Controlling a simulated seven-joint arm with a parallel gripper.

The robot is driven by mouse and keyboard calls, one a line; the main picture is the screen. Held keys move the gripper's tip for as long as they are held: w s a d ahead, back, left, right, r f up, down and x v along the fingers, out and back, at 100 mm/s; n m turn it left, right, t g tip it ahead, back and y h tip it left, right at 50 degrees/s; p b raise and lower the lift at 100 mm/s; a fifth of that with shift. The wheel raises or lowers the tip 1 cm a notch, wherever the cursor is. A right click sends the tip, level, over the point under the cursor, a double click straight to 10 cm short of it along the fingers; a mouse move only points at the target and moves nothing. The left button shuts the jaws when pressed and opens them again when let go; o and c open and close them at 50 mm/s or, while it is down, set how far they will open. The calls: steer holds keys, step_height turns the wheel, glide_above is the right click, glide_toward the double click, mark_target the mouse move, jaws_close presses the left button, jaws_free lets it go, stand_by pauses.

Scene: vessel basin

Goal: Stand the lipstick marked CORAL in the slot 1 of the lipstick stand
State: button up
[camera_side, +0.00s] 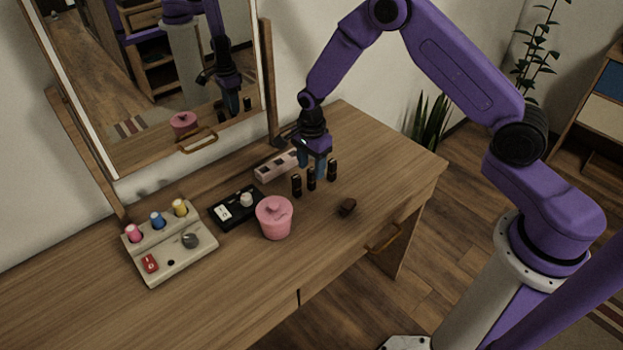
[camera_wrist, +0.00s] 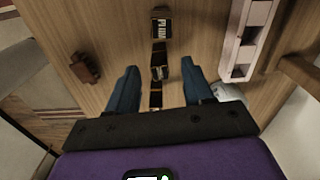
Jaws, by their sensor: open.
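Three dark lipsticks stand upright in a row on the dresser top: one on the left (camera_side: 297,186), one in the middle (camera_side: 311,180) and one on the right (camera_side: 332,170). In the wrist view the far one (camera_wrist: 161,27) has a label that seems to read PLUM. The middle (camera_wrist: 159,62) and near (camera_wrist: 155,97) ones show no legible label, so I cannot tell which is CORAL. My gripper (camera_side: 312,170) is open just above the row; its blue fingers (camera_wrist: 159,70) lie either side of the row. The pale pink lipstick stand (camera_side: 276,164) is behind; it also shows at right in the wrist view (camera_wrist: 246,42).
A pink lidded jar (camera_side: 275,218) and a black tray (camera_side: 222,211) stand left of the lipsticks. A brown hair claw (camera_side: 347,207) lies in front. The mirror (camera_side: 150,90) rises behind. The dresser's right end is clear.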

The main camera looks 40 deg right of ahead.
mark_target(311, 179)
steer(key=shift+f, duration=1.4)
jaws_close()
steer(key=shift+r, duration=0.2)
